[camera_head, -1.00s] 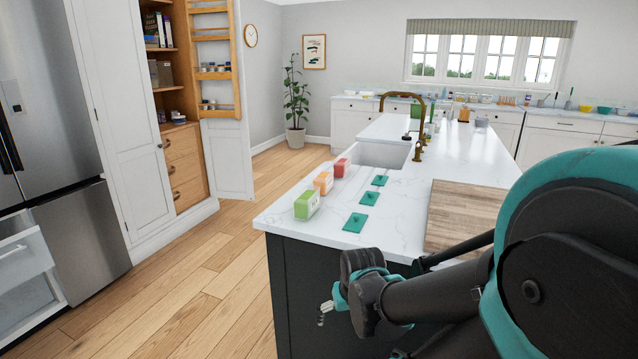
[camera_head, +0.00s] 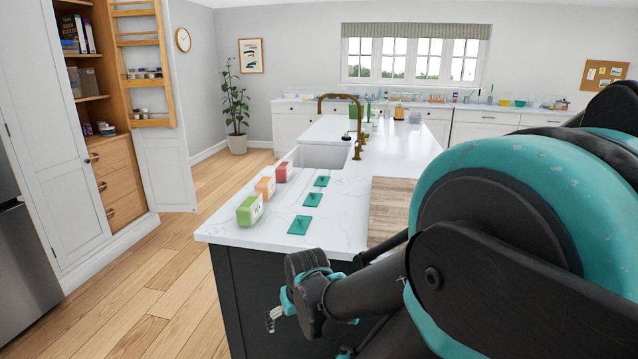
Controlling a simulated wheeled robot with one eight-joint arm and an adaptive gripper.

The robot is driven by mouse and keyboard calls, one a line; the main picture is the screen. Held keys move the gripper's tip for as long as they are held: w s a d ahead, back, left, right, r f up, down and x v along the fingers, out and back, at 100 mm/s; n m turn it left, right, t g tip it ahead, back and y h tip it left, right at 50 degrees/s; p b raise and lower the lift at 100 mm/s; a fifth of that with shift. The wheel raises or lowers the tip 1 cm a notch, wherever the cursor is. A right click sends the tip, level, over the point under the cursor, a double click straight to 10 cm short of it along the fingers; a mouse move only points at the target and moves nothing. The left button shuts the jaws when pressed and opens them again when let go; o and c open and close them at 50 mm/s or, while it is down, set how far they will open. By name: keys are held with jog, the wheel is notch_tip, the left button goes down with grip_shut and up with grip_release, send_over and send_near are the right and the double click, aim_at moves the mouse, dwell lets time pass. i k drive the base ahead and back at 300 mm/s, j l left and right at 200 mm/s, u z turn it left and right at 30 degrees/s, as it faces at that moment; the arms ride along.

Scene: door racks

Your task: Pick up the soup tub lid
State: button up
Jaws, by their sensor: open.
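Three flat teal-green lids lie in a row on the white island counter: a near lid (camera_head: 299,225), a middle lid (camera_head: 313,200) and a far lid (camera_head: 321,181). To their left stand a green tub (camera_head: 250,210), an orange tub (camera_head: 265,187) and a red tub (camera_head: 284,172). I cannot read the labels, so I cannot tell which lid is the soup tub's. My gripper (camera_head: 271,319) is open and empty, in front of the island's near end and below the counter top, apart from the lids. My arm hides part of the counter's right side.
A wooden board (camera_head: 392,205) lies on the island counter (camera_head: 345,228) right of the lids. A sink (camera_head: 322,157) with a brass tap (camera_head: 357,125) is behind them. The wood floor (camera_head: 150,270) left of the island is clear. An open cupboard (camera_head: 112,160) stands at the left.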

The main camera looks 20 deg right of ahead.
aim_at(322, 181)
jog(key=i+j+u, duration=0.35)
jog(key=j, duration=0.35)
jog(key=i+j+u, duration=0.35)
jog(key=i+j, duration=0.15)
jog(key=i+j+u, duration=0.4)
jog(key=i+z, duration=0.15)
jog(key=i, duration=0.25)
jog(key=i+j+z, duration=0.15)
jog(key=i, duration=0.3)
jog(key=i+j+z, duration=0.15)
jog(key=i, duration=0.25)
jog(key=i+j+z, duration=0.1)
jog(key=i, duration=0.3)
jog(key=i+l+z, duration=0.15)
jog(key=i+z, duration=0.8)
jog(key=i+j+z, duration=0.2)
jog(key=i+z, duration=0.3)
jog(key=i+j+z, duration=0.3)
jog(key=z, duration=0.15)
